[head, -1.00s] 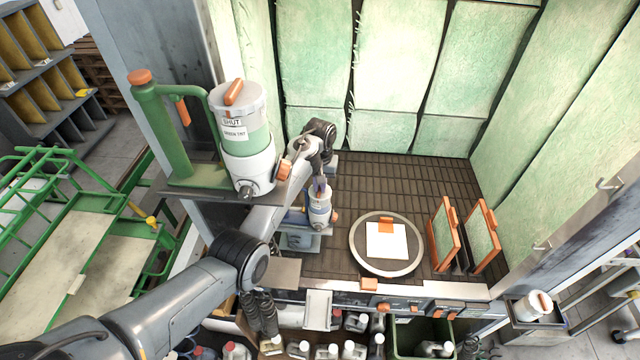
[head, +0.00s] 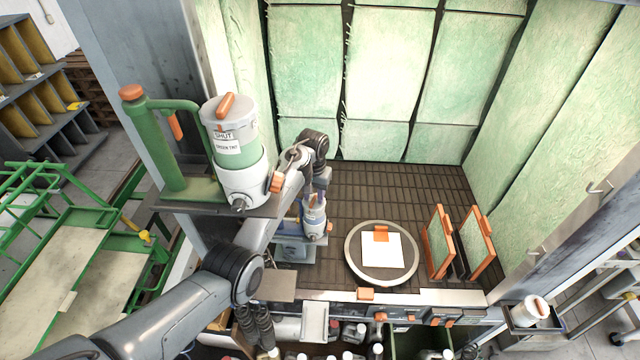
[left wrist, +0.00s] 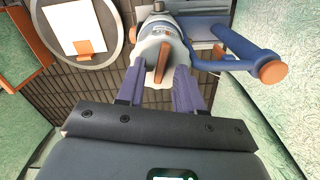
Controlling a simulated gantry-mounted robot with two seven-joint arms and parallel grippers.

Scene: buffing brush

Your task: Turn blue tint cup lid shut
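The blue tint cup (head: 314,219) stands upright on its blue stand at the left of the booth, partly under my left gripper. In the left wrist view the cup's grey-white lid (left wrist: 151,50) faces the camera, with an orange grip bar (left wrist: 163,62) across it. My left gripper (head: 314,197) is above the cup, pointing down at it. In the left wrist view its two purple fingers (left wrist: 161,75) are apart, one on each side of the grip bar, with gaps to the bar. Whether the fingers touch the lid's rim is unclear. My right gripper is out of view.
The stand's blue handle (left wrist: 232,60) with an orange knob (left wrist: 272,71) is close beside the fingers. A green tint cup (head: 236,150) marked SHUT stands on a higher shelf near my left arm. A round turntable (head: 353,267) with a white panel is to the right.

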